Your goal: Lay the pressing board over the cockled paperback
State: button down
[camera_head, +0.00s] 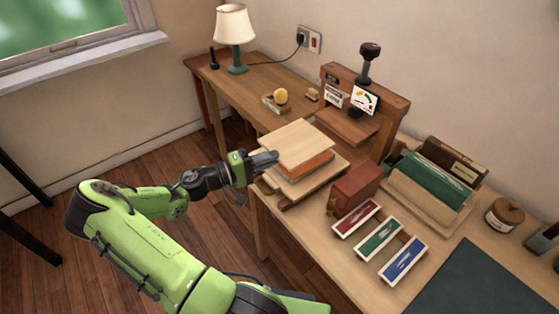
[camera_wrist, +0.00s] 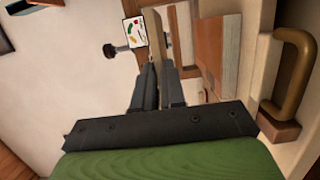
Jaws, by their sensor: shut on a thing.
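The pressing board (camera_head: 297,143) is a flat pale wooden board. My gripper (camera_head: 275,158) is shut on its left edge in the head view. In the wrist view my gripper (camera_wrist: 158,85) has its fingers on both faces of the board (camera_wrist: 156,42), seen nearly edge-on. An orange-edged book (camera_head: 308,169), apparently the cockled paperback, shows beneath the board; the board hides most of its cover. The board looks about level over the book, but I cannot tell whether they touch. The book rests on a wider pale base board (camera_head: 325,181).
A wooden press (camera_head: 375,125) with a dark knob stands just behind. A red-brown block (camera_head: 356,187) and red, green and blue trays (camera_head: 378,240) lie to the right. A lamp (camera_head: 235,35) stands at the far left. The dark mat (camera_head: 480,285) at front right is clear.

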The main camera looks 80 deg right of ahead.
aim_at(270, 183)
notch_tip(270, 183, down, 7)
jog(key=shift+f+b, duration=0.1)
jog(key=shift+b, duration=0.85)
jog(key=c, duration=1.6)
grip_release()
jog(key=shift+o, duration=0.6)
